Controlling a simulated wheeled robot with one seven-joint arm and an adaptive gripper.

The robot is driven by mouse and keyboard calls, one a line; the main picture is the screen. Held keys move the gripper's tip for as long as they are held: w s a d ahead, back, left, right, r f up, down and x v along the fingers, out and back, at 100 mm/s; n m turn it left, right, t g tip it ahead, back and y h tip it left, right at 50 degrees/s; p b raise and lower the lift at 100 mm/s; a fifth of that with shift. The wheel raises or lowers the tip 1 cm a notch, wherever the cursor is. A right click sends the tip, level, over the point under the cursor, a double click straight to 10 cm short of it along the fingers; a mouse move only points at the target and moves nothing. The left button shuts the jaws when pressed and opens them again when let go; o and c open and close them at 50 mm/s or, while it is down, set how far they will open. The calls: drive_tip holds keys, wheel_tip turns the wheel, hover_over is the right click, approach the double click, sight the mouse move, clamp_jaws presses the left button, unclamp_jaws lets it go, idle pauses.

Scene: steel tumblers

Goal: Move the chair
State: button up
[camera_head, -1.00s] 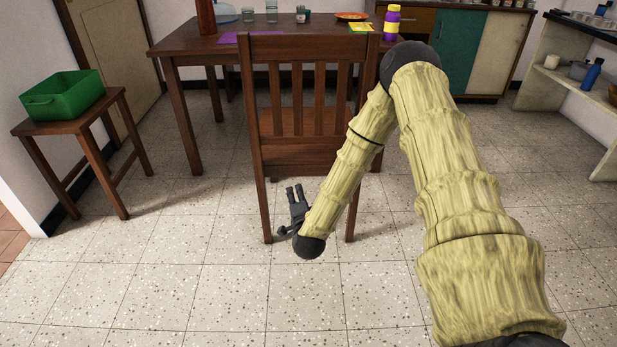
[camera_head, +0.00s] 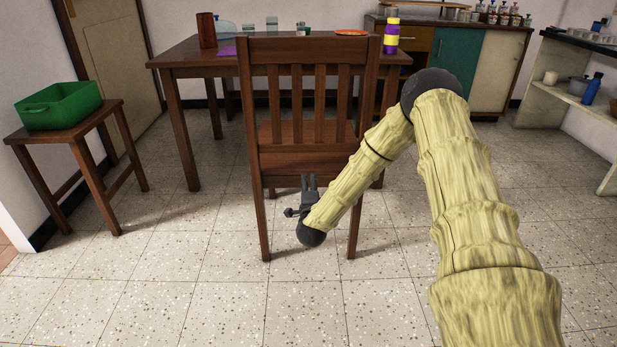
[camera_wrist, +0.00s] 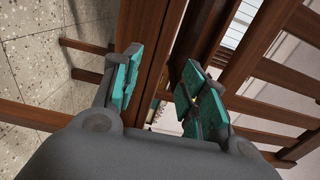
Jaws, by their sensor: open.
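The dark brown wooden chair (camera_head: 308,51) stands upright with its slatted back toward me, in front of the table. My gripper (camera_head: 309,181) is behind the chair in the head view, low between its back legs and near seat height. In the wrist view my gripper (camera_wrist: 165,80) is open. A brown wooden bar of the chair (camera_wrist: 150,62) runs between or just beyond its teal finger pads. I cannot tell whether the pads touch it. Part of the chair's right side is hidden by my arm in the head view.
The table (camera_head: 182,62) stands close beyond the chair, with a bottle (camera_head: 391,36) and cups on it. A stool (camera_head: 90,135) with a green crate (camera_head: 60,106) is at the left, shelves (camera_head: 575,78) at the right. The tiled floor around the chair is clear.

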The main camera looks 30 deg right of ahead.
sight(309, 173)
drive_tip(key=b+x, duration=0.2)
drive_tip(key=x, duration=0.7)
drive_tip(key=shift+a, duration=0.1)
clamp_jaws()
